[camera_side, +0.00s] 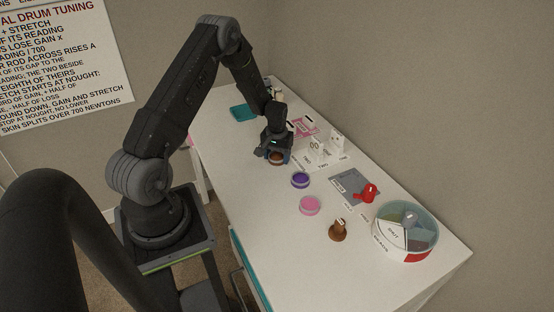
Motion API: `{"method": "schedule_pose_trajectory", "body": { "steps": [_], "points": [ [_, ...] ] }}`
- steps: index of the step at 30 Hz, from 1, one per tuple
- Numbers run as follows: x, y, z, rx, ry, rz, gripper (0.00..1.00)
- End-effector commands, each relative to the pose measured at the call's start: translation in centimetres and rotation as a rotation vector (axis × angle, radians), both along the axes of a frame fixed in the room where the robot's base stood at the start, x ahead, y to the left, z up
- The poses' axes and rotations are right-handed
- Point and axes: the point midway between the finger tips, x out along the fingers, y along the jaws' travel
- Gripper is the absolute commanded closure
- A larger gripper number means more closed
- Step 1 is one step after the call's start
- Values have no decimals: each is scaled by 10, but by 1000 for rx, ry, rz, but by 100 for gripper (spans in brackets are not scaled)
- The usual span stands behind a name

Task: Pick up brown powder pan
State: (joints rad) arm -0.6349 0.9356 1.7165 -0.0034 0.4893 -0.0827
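The brown powder pan (277,158) is a small round pan on the white table, partly hidden by my gripper. My gripper (274,154) points down right at the pan, with its finger ends low and close around or beside it. The view is too small to tell whether the fingers touch the pan or whether they are open or shut.
A purple pan (300,180) and a pink pan (309,205) lie in front of the brown one. Beyond are a brown stamp-like piece (338,231), a red object (369,193) on a grey plate (347,184), a round sectioned container (433,234), and white labelled stands (318,157). The left front tabletop is clear.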

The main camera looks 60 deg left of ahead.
Motion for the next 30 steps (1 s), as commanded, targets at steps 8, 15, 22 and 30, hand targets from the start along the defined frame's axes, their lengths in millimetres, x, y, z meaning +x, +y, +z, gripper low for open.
{"method": "schedule_pose_trajectory", "body": {
  "steps": [8,15,22,30],
  "points": [
    [0,0,1,1,-1,0,62],
    [1,0,13,1,-2,0,62],
    [-11,7,49,3,0,7,62],
    [-64,36,85,3,0,7,62]
  ]
}}
